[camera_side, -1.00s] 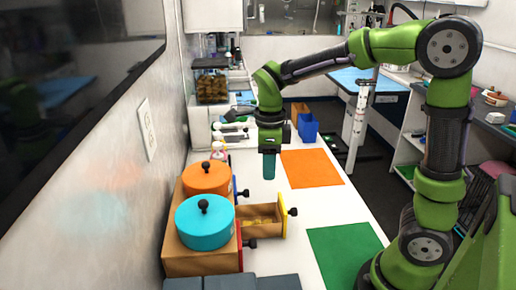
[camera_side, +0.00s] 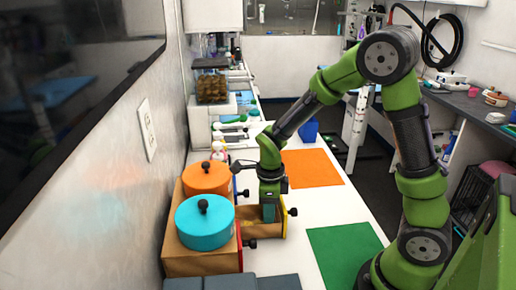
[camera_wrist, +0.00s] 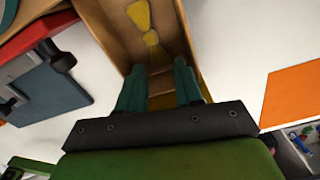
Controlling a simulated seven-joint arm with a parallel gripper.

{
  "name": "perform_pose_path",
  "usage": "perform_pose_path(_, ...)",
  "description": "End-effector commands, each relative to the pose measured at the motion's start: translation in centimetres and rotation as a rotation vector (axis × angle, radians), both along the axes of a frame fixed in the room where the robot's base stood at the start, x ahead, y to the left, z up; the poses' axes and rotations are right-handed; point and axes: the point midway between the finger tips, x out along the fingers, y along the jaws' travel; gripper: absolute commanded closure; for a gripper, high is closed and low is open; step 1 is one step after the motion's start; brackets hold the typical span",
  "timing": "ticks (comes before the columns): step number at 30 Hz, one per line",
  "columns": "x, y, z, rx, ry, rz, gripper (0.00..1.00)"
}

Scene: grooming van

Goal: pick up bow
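A yellow bow (camera_wrist: 146,28) lies flat in the open wooden drawer (camera_wrist: 112,18) in the wrist view. My gripper (camera_wrist: 160,78) points down into this drawer, with its two teal fingers apart and the bow's near end lying beyond and between them. Nothing is held between the fingers. In the side view my gripper (camera_side: 269,212) is lowered at the pulled-out drawer (camera_side: 251,230), which has a dark knob at its end. The arm hides the bow in the side view.
A wooden cabinet (camera_side: 190,262) carries a turquoise lidded pot (camera_side: 205,228) and an orange lidded pot (camera_side: 206,179) close to my gripper's left. An orange mat (camera_side: 313,168) and a green mat (camera_side: 343,249) lie on the white counter. The counter between them is clear.

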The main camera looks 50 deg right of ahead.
Motion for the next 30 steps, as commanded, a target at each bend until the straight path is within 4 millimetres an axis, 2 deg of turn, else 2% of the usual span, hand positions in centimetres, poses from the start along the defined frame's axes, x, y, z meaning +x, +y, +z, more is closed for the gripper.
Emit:
perform_pose_path(3, -0.1, -0.1, -1.9, 0.001, 0.004, -0.001, 0.65)
perform_pose_path(6, -0.1, -0.1, -2.7, 0.000, 0.001, 0.000, 0.65)
perform_pose_path(14, 0.0, 0.0, -2.8, 0.001, -0.001, 0.000, 0.65)
perform_pose_path(21, 0.0, -0.1, -2.8, 0.001, -0.001, 0.001, 1.00)
perform_pose_path(30, 0.0, 0.0, -2.5, 0.000, -0.002, 0.001, 1.00)
